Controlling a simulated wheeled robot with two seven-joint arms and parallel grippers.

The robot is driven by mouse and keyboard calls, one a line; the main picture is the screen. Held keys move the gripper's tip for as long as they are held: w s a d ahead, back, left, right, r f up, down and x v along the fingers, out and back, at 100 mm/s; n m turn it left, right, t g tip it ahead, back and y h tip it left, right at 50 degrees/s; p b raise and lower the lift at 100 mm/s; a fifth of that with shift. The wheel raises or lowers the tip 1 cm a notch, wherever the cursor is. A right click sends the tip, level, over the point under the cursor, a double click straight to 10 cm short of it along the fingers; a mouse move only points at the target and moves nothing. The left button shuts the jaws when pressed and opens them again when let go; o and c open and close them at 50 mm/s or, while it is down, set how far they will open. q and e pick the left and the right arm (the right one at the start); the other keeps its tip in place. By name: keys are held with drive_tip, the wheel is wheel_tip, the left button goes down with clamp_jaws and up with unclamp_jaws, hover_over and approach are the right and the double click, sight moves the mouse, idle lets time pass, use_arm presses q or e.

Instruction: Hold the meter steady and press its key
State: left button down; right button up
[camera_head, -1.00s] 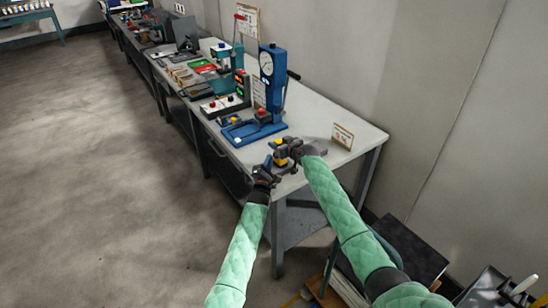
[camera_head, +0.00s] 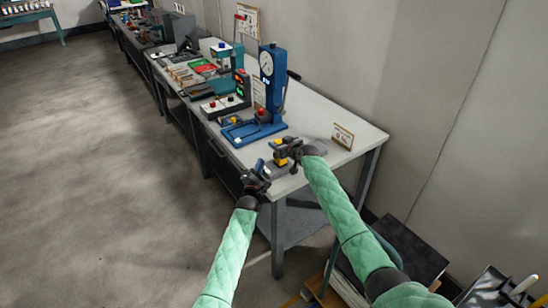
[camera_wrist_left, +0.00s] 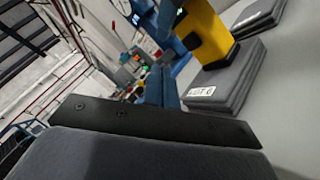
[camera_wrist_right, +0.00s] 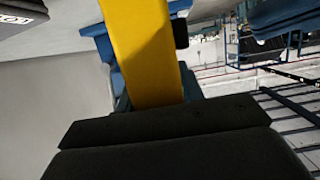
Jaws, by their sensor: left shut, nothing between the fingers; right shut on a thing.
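The meter (camera_head: 280,161) is a small yellow and dark block near the front corner of the workbench. It stands by a grey pad (camera_wrist_left: 215,94) with a white label in the left wrist view, where the meter's yellow side (camera_wrist_left: 203,35) shows. My right gripper (camera_head: 293,152) is shut on the meter; its yellow body (camera_wrist_right: 145,50) fills the middle of the right wrist view. My left gripper (camera_head: 261,172) is shut and empty, just left of the meter and apart from it, by the bench edge. The key cannot be made out.
A blue press with a round gauge (camera_head: 266,66) stands behind the meter on the workbench (camera_head: 318,119). A small sign (camera_head: 343,136) stands at the right. Several other devices line the bench farther back. The floor (camera_head: 110,190) at left is clear.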

use_arm(q)
drive_tip(key=shift+s+a, duration=0.5)
drive_tip(key=shift+a, duration=0.15)
use_arm(e)
drive_tip(key=o, duration=1.2)
